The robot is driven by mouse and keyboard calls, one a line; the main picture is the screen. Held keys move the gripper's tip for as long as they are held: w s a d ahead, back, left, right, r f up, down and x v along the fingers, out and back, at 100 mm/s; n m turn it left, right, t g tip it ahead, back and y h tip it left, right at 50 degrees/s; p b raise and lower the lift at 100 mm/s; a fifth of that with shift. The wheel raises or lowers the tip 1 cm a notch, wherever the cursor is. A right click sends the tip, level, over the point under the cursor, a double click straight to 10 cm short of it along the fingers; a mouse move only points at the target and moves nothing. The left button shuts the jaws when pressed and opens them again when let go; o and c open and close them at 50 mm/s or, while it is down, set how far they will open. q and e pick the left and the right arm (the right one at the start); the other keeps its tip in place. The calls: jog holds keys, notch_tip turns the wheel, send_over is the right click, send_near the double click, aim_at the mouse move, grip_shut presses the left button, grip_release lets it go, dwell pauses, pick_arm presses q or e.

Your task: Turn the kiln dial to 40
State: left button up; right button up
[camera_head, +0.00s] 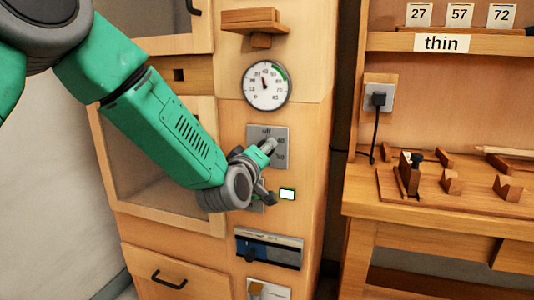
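The kiln dial plate (282,132) is a grey square on the wooden cabinet front, with "off" at its top and numbers at its right side that are partly covered. My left gripper (268,150) is at the plate, its fingers over the dial's middle. The knob is hidden behind the fingers, so I cannot tell its setting or whether the fingers grip it. A round gauge (266,85) with a green arc at its upper right is above the plate; its needle points up and slightly left. My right gripper is not in view.
A small lit green-white indicator (287,194) is right of my wrist. A blue-black slotted panel (268,248) is below. A wooden ledge (252,22) juts out above the gauge. A workbench (440,205) with wooden parts stands right, with a socket and black plug (379,98) above.

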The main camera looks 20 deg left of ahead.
pick_arm(q)
jog(key=shift+a+r, duration=0.25)
jog(key=shift+a, duration=0.1)
jog(key=o, duration=1.2)
jog(key=shift+c, duration=0.2)
jog(key=shift+a+f, duration=0.1)
jog(key=shift+a, duration=0.05)
jog(key=shift+f, duration=0.1)
jog(key=shift+s, duration=0.1)
jog(key=s, duration=1.1)
jog(key=shift+s+a, duration=0.25)
jog(key=shift+s, duration=0.15)
jog(key=shift+d, duration=0.1)
